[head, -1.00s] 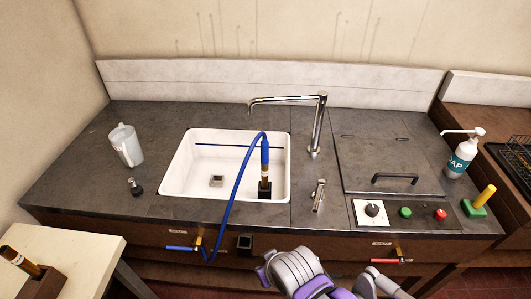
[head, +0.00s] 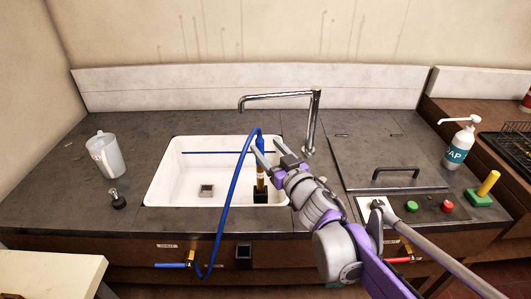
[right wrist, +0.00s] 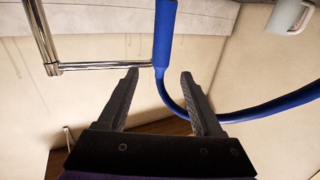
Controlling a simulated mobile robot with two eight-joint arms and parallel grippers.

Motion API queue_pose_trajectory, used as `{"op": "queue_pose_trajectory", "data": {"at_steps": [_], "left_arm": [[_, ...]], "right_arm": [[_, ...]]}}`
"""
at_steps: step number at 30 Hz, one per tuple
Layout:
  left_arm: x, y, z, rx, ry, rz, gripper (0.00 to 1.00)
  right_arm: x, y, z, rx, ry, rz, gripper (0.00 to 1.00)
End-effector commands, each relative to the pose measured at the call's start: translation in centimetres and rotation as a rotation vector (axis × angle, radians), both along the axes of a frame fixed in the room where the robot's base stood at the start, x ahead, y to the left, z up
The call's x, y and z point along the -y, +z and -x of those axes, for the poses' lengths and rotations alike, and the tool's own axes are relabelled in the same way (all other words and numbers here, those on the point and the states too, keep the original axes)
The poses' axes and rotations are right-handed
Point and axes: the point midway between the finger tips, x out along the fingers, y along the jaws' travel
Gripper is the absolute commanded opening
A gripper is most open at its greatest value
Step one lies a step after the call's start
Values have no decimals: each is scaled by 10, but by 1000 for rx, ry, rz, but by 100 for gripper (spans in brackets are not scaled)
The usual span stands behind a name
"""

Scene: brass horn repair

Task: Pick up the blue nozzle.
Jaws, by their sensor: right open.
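The blue nozzle (head: 260,143) is at the end of a blue hose (head: 228,190) and stands upright above a brass-coloured piece (head: 260,180) in the white sink (head: 172,178). My right gripper (head: 269,153) is open, with its fingers beside the nozzle in the head view. In the right wrist view the nozzle (right wrist: 164,38) shows ahead of the gap between the open fingertips (right wrist: 160,74). Whether a finger touches it I cannot tell. My arm hides part of the sink's right side. My left gripper is not in view.
A chrome tap (head: 313,115) stands close behind and right of the gripper. A clear jug (head: 106,155) and a small black-based fitting (head: 117,200) stand left of the sink. A soap bottle (head: 459,145) and yellow-handled green block (head: 484,190) stand at right.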

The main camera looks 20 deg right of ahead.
Motion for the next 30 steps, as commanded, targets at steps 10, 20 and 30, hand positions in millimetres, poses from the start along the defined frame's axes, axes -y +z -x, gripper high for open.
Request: {"op": "queue_pose_trajectory", "data": {"at_steps": [10, 20, 30], "left_arm": [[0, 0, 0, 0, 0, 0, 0], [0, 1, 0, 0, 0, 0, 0], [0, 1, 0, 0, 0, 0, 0]], "right_arm": [[-6, -1, -34, -1, -1, 1, 67], [-14, -5, -76, -1, -2, 0, 67], [-14, -5, -79, -1, -2, 1, 58]]}}
